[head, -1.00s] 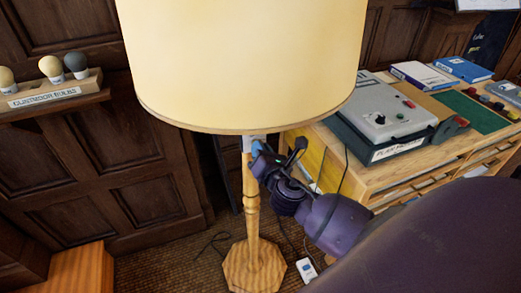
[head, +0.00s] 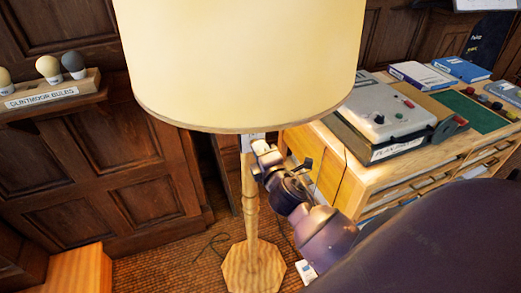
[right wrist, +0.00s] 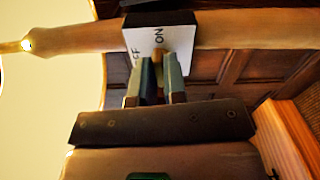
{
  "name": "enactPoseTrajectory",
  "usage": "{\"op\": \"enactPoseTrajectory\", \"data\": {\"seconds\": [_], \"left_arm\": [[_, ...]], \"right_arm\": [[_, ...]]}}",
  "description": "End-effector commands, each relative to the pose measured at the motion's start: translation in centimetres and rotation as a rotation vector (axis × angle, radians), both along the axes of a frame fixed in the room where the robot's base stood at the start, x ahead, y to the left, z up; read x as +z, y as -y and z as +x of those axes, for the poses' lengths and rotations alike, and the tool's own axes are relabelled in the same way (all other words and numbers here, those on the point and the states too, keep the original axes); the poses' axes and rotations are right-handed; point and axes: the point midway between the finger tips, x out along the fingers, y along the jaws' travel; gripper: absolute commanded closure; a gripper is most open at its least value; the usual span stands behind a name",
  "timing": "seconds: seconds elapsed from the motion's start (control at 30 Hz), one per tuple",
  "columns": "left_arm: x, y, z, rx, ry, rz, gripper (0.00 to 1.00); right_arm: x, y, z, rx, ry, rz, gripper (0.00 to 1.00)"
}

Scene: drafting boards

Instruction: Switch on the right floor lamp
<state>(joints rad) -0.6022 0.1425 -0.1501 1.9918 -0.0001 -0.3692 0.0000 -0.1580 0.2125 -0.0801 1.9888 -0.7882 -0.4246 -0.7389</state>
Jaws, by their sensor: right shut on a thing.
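A floor lamp with a cream shade (head: 245,65), a turned wooden pole (head: 250,205) and a wide wooden foot (head: 252,268) stands in the middle of the head view. In the right wrist view a glowing bulb (right wrist: 27,44) shows by the shade. A switch box (right wrist: 184,37) with a white face marked ON and OFF sits on the pole; its top shows under the shade in the head view (head: 254,138). My right gripper (right wrist: 162,68) is shut on its small brass-coloured lever (right wrist: 157,53), at the box's face. My left gripper is out of view.
A wooden desk (head: 335,165) at the right bears a grey control unit (head: 385,112), books (head: 422,75) and a green mat (head: 470,110). A shelf with bulbs (head: 48,67) hangs on the panelled wall at the left. A dark cable (head: 212,243) lies on the floor.

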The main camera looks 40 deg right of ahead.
Motion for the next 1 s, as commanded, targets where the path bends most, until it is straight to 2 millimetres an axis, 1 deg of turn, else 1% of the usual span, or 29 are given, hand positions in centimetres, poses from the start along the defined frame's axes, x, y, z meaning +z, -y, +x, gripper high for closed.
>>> {"op": "enactPoseTrajectory", "data": {"seconds": [0.1, 0.3, 0.83, 0.87, 1.0], "left_arm": [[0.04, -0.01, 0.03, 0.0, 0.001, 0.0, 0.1], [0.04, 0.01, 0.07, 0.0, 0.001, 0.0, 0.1], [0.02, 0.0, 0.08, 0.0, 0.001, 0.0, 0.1], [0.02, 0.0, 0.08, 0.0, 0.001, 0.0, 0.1], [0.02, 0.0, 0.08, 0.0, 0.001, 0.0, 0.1]], "right_arm": [[-0.1, 0.02, -0.02, -0.001, 0.012, 0.058, 1.0], [-0.12, -0.02, -0.03, 0.0, 0.026, 0.113, 1.0], [-0.14, -0.03, -0.01, 0.0, 0.03, 0.133, 1.0], [-0.14, -0.03, -0.01, 0.0, 0.03, 0.133, 0.85], [-0.12, -0.02, -0.02, 0.0, 0.031, 0.131, 0.63]]}}
